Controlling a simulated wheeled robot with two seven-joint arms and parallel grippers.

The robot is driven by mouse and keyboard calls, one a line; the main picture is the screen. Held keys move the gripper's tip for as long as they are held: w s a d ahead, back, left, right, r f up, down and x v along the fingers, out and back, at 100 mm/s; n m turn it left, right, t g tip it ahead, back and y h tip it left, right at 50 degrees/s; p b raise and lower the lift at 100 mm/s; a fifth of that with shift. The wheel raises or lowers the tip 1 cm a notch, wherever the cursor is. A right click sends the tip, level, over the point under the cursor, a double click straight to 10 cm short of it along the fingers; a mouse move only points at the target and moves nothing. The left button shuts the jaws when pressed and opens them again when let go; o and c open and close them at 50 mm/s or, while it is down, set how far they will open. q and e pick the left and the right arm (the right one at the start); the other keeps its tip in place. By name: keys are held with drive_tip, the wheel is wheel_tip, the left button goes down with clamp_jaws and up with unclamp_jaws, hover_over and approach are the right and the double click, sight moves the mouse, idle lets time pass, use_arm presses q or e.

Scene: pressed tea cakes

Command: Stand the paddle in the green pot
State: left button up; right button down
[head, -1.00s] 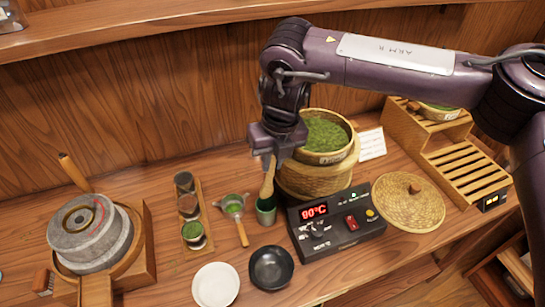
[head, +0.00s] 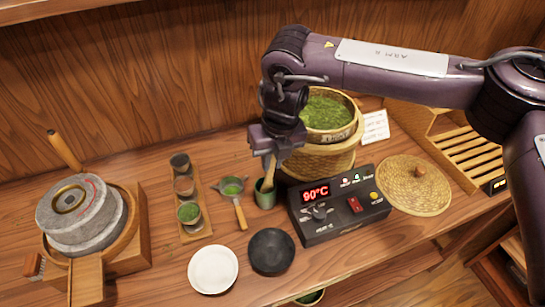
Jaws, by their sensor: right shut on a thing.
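The wooden paddle (head: 270,172) is held upright with a slight tilt in my right gripper (head: 271,151). The right gripper is shut on the paddle's upper part and stands just above the green pot (head: 265,198). The paddle's lower end reaches down into the pot's mouth and is hidden by the rim; I cannot tell whether it touches the bottom. My left gripper is not in view.
The bamboo steamer (head: 318,163) with green leaves stands close behind on the right. The heater control box (head: 338,210) is right beside the pot. A strainer (head: 233,188), black bowl (head: 271,251), white bowl (head: 213,270) and stone mill (head: 82,220) are nearby.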

drive_tip(key=c, duration=1.3)
unclamp_jaws()
wheel_tip(320, 180, up, 8)
drive_tip(key=b, duration=0.1)
drive_tip(key=shift+s+d, duration=0.4)
drive_tip(key=shift+d, duration=0.05)
drive_tip(key=shift+f, duration=0.2)
